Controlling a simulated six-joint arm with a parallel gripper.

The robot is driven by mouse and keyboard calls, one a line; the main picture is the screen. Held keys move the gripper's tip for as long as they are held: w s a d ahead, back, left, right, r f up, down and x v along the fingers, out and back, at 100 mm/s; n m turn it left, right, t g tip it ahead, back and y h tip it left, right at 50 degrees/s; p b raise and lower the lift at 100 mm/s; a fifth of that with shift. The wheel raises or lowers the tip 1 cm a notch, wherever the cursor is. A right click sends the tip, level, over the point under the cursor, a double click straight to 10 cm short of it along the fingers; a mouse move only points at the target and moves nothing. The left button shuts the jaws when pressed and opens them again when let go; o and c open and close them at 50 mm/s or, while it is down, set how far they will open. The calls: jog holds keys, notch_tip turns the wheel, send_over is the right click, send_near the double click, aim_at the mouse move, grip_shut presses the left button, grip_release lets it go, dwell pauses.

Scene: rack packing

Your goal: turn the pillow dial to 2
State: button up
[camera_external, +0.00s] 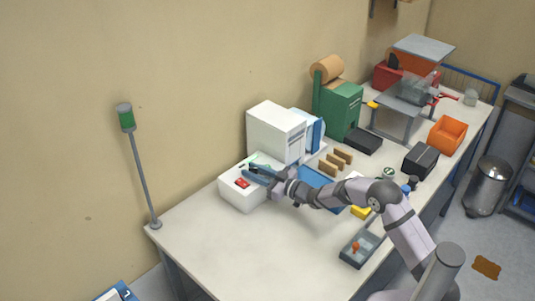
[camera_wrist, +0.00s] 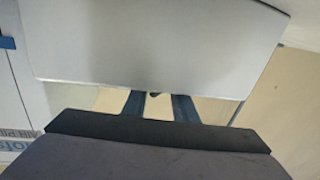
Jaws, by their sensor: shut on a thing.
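The low white unit (camera_external: 232,196) stands at the left end of the bench, with a red button (camera_external: 242,183) and dark and green parts on its top. My gripper (camera_external: 251,170) is over this top, reaching in from the right. In the wrist view, my gripper's (camera_wrist: 157,103) two dark fingers close around a small dark piece (camera_wrist: 154,95), which appears to be the pillow dial. The fingers and the wrist hide most of it. I cannot read its number or marks.
A tall white box (camera_external: 270,130) stands right behind my gripper, with blue-white packs (camera_external: 311,128) beside it. A blue tray (camera_external: 317,176) and wooden blocks (camera_external: 337,160) lie to the right. A grey control box (camera_external: 358,248) sits at the front. The bench's left front is clear.

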jog(key=shift+a+f+m+t+h+b, duration=0.1)
jog(key=shift+f+m+t+h+b, duration=0.15)
jog(key=shift+b, duration=0.5)
jog(key=shift+s+m+t+h+b, duration=0.1)
jog(key=shift+m+t+h+b, duration=0.45)
jog(key=shift+b, duration=0.45)
jog(key=shift+m+t+h+b, duration=0.5)
jog(key=shift+t+h+b, duration=0.15)
jog(key=shift+b, duration=0.25)
jog(key=shift+r+m+t+h, duration=0.2)
jog(key=shift+m+t+h, duration=0.5)
jog(key=shift+t+h, duration=0.2)
jog(key=shift+m+t+h, duration=0.35)
jog(key=shift+m+h, duration=0.25)
jog(key=shift+h, duration=0.05)
jog(key=shift+h+p, duration=0.3)
jog(key=shift+h, duration=0.2)
jog(key=o, duration=0.8)
jog(key=shift+c, duration=0.2)
